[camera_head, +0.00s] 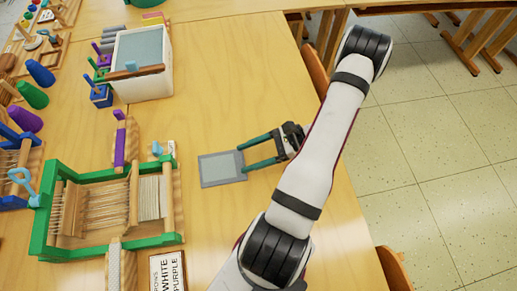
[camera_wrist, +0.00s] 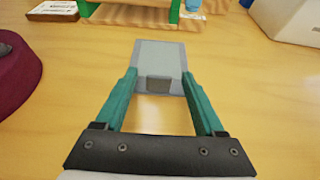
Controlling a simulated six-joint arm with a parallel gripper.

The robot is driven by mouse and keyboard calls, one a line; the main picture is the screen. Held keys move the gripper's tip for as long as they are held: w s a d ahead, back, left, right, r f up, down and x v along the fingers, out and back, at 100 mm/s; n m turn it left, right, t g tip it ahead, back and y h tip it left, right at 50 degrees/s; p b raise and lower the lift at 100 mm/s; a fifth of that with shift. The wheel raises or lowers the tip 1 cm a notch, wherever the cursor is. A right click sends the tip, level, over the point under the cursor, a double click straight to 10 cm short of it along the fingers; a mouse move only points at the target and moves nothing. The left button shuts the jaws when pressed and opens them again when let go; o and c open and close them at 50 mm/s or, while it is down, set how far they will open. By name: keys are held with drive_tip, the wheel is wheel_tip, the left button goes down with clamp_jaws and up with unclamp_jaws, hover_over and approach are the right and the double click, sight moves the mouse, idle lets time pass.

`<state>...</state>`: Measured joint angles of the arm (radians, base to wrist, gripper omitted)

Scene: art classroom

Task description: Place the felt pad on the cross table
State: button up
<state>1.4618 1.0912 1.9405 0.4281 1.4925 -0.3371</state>
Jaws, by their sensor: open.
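A flat grey square, which looks like the felt pad (camera_head: 220,169), lies on the wooden table to the left of my gripper (camera_head: 244,158). In the wrist view the pad (camera_wrist: 158,56) lies ahead, with a small darker grey patch at its near edge. My gripper (camera_wrist: 161,73) is open, its two green fingers low over the table. The fingertips are at the two sides of the pad's near end, with the darker patch between them; I cannot tell whether they touch. A table running crosswise at the top (camera_head: 240,7) appears to be the cross table.
A white box (camera_head: 148,82) stands farther back. A dark red round object (camera_wrist: 14,75) is at the wrist view's left.

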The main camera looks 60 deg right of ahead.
drive_tip(key=v, duration=0.9)
drive_tip(key=shift+s+d+r, duration=0.15)
drive_tip(key=shift+s+d, duration=0.1)
drive_tip(key=w+a+r+n+g, duration=0.4)
drive_tip(key=w+a+r+g, duration=0.1)
drive_tip(key=r, duration=0.1)
drive_tip(key=w+a+r+n+g+h, duration=0.1)
drive_tip(key=a+r+n+g+h, duration=0.1)
drive_tip(key=a+r+n, duration=0.3)
drive_tip(key=w+a+r+n+g+h, duration=0.1)
drive_tip(key=a+r+n+g, duration=0.3)
drive_tip(key=a, duration=0.8)
drive_tip(key=shift+a+r+n+h, duration=0.2)
drive_tip(key=shift+r+n+h, duration=0.25)
drive_tip(key=shift+n+h, duration=0.4)
drive_tip(key=shift+o, duration=0.3)
drive_tip(key=s+a+r+n+t+h, duration=0.1)
drive_tip(key=s+a+n+h, duration=0.2)
drive_tip(key=s+a+n, duration=0.2)
drive_tip(key=shift+s+a+n, duration=0.4)
drive_tip(key=shift+a+n, duration=0.25)
drive_tip(key=shift+o, duration=0.2)
drive_tip(key=shift+s+a, duration=0.1)
drive_tip(key=shift+s, duration=0.1)
